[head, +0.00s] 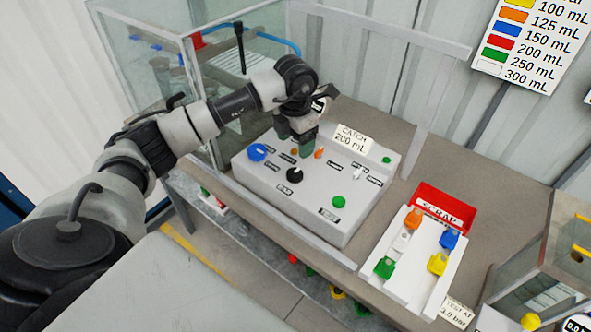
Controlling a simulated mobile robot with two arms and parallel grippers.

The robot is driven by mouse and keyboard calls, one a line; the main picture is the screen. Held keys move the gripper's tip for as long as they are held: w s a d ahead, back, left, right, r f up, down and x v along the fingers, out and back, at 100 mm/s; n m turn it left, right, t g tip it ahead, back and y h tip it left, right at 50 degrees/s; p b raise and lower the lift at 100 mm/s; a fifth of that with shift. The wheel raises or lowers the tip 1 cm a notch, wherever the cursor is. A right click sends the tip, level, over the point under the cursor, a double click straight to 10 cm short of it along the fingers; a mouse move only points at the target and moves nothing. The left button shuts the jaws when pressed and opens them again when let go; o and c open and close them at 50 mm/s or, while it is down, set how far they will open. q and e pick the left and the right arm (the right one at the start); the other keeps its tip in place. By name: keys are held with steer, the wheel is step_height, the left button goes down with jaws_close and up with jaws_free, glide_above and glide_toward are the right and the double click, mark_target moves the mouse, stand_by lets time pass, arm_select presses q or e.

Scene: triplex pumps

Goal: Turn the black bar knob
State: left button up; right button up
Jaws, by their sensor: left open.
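The black bar knob (295,175) sits on the sloped top of a grey control box (345,222), near its front left, with a small label below it. My left gripper (294,142) is open and points down over the back part of the box, above and behind the black knob in the picture. A gap shows between its dark green fingertips and the black knob. Nothing shows between the fingers. My right gripper is out of view.
The box top also holds a blue knob (257,152), an orange knob (319,153), a white switch (356,175) and green buttons (338,201). A white rack (405,262) with coloured pieces and a red scrap bin (443,207) stand right. A glass-walled tank is behind left.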

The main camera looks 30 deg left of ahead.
mark_target(295, 173)
arm_select(q)
step_height(295, 173, down, 9)
steer(key=p, duration=0.3)
steer(key=shift+f, duration=0.85)
steer(key=c, duration=0.9)
